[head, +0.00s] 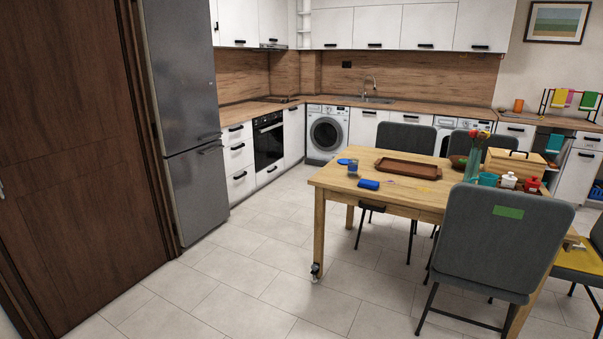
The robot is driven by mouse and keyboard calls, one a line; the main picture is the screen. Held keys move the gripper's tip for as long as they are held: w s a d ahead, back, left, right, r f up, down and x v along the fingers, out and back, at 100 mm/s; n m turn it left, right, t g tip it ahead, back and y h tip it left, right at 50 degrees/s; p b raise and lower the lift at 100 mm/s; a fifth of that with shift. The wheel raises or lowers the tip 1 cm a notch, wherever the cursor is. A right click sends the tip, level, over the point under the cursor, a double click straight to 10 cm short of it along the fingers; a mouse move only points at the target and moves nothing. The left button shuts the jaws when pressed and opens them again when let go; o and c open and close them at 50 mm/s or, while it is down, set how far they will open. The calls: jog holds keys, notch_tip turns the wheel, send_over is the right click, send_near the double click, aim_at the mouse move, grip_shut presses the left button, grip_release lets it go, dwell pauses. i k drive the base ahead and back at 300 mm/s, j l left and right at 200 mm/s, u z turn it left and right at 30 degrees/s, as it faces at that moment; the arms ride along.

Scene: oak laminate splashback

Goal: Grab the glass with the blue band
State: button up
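A small glass (353,168) with blue on it stands on the wooden table (335,181), near its left end. It is too small to make out the band clearly. My gripper is not in view.
Beside the glass are a flat blue disc (344,161) and a blue block-like item (369,184). A brown tray (408,169) lies to the right. Grey chairs (490,238) surround the table. Tiled floor (235,285) is clear in front and left, beside the fridge (185,120).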

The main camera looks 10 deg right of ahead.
aim_at(352, 163)
jog(key=i+u, duration=0.1)
jog(key=i, duration=2.7)
jog(key=i+j+z, duration=0.1)
jog(key=i, duration=1.1)
